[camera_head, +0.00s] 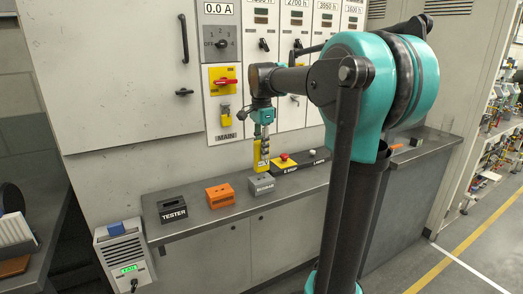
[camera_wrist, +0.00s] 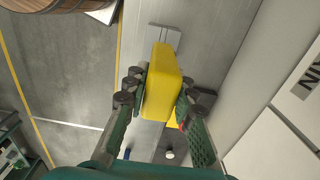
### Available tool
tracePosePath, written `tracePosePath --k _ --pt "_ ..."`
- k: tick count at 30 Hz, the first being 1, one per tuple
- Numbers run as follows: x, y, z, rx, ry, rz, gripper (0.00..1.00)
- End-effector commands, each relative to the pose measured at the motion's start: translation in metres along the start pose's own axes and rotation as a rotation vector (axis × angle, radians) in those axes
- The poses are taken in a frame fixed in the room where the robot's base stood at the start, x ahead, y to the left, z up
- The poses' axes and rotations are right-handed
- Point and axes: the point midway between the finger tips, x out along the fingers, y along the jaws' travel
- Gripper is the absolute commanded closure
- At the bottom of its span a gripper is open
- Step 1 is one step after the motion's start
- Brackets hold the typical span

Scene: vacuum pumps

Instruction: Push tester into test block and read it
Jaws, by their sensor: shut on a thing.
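My gripper (camera_head: 263,118) is shut on the yellow tester (camera_head: 261,157), which hangs below it over the bench. In the wrist view the green fingers of my gripper (camera_wrist: 160,90) clasp the tester's yellow body (camera_wrist: 162,75) from both sides. In the head view its lower end shows just above and behind a grey labelled block (camera_head: 262,185); I cannot tell whether they touch. The grey block's label is too small to read, and I cannot tell if it is the test block. No reading shows on the tester.
A black block marked TESTER (camera_head: 172,209) and an orange block (camera_head: 220,196) stand to the left on the grey bench (camera_head: 195,232).

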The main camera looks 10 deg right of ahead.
Motion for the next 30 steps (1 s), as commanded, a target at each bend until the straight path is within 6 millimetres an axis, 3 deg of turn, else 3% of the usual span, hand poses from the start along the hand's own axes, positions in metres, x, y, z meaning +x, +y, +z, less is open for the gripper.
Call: tracePosePath --k 11,30 --pt "0.003 0.0 0.0 0.0 0.0 0.0 1.0" --pt "0.027 0.0 0.0 0.0 0.0 0.0 1.0"
